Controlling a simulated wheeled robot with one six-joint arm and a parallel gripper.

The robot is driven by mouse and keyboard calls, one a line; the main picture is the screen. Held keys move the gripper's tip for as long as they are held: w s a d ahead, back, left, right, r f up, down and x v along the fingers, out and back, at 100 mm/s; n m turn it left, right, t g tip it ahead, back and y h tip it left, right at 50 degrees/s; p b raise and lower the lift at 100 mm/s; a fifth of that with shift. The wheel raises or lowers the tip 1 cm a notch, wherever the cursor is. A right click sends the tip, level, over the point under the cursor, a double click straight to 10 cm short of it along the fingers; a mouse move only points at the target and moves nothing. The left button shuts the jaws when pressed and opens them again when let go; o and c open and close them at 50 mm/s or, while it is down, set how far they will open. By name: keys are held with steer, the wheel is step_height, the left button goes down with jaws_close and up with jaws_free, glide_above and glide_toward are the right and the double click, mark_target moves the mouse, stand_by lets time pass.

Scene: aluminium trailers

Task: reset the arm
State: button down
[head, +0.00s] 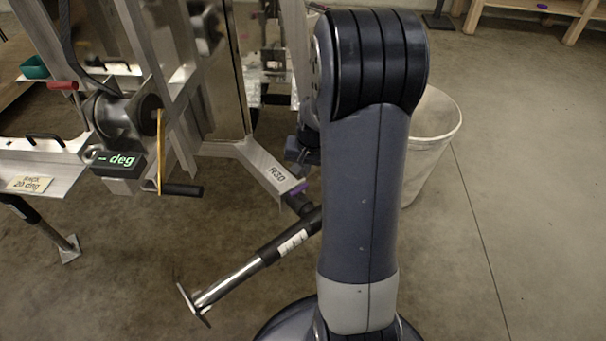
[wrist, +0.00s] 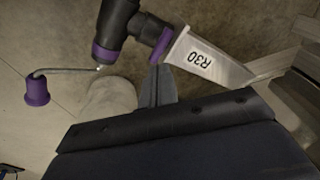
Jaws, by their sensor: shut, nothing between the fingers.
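My arm stands upright through the middle of the head view and hides much of what lies behind it. My gripper (wrist: 158,72) shows in the wrist view as two grey fingers shut together with nothing between them. Its fingertips appear near the end of the aluminium beam marked R30 (wrist: 212,66) and the black jack with purple collars (wrist: 118,25); whether they touch cannot be told. A crank with a purple knob (wrist: 37,90) extends left of the jack. In the head view the R30 beam (head: 262,168) is left of my arm, with the jack leg (head: 250,270) slanting down-left.
A white bin (head: 432,140) stands behind my arm, and also shows in the wrist view (wrist: 105,97). A winch (head: 125,115) and a display reading "– deg" (head: 118,163) sit on the trailer at left. A wooden bench (head: 575,15) is far right. The right floor is clear.

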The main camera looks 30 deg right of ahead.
steer(key=w+p+v, duration=0.1)
steer(key=v, duration=0.5)
glide_above(299, 189)
steer(key=s, duration=0.3)
steer(key=shift+d+r, duration=0.15)
steer(key=shift+d, duration=0.25)
steer(key=b+x, duration=0.1)
steer(key=x, duration=0.3)
steer(key=b+x, duration=0.1)
steer(key=x, duration=0.3)
steer(key=b+x, duration=0.2)
steer(key=x, duration=0.1)
steer(key=shift+s+f, duration=0.2)
steer(key=shift+f, duration=0.25)
steer(key=shift+b+x, duration=0.75)
steer(key=shift+x, duration=0.15)
steer(key=shift+a, duration=0.15)
